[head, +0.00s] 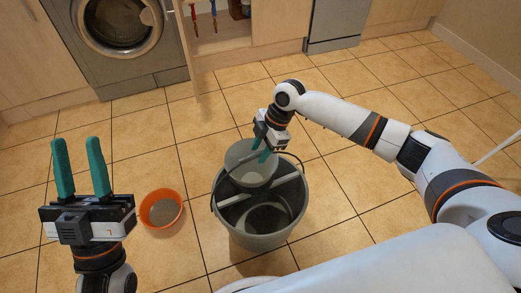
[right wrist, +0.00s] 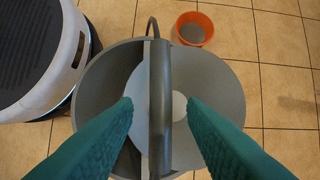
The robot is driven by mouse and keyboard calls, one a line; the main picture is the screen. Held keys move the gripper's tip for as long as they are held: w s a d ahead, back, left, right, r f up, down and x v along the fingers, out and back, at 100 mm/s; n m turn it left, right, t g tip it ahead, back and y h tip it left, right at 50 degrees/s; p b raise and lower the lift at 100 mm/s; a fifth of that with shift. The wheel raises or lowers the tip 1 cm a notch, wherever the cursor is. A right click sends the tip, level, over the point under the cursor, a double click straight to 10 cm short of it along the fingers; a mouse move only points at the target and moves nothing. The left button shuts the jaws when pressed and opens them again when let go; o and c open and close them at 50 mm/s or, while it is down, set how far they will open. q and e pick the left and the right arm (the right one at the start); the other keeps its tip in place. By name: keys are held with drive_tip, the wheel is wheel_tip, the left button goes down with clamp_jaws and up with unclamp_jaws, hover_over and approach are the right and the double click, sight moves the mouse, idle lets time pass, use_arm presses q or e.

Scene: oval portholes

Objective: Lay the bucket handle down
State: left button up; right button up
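The large grey bucket (head: 256,240) stands on the floor, with a lighter grey round container (head: 245,160) in its upper part. The bucket handle (right wrist: 159,110) is a dark bar that crosses above the bucket in the right wrist view. My right gripper (head: 262,150) is above the bucket. In the right wrist view its two teal fingers (right wrist: 160,104) are apart, one on each side of the handle, with gaps visible between. My left gripper (head: 82,168) is open and empty at the left, its fingers pointing up, away from the bucket.
An orange bucket (head: 162,208) stands on the floor left of the grey bucket and also shows in the right wrist view (right wrist: 194,30). A washing machine (head: 118,25) and cabinets line the back, with one cabinet door open (head: 186,45). Tiled floor to the right is clear.

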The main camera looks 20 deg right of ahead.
drive_tip(key=shift+f, duration=0.1)
drive_tip(key=shift+c, duration=0.4)
clamp_jaws()
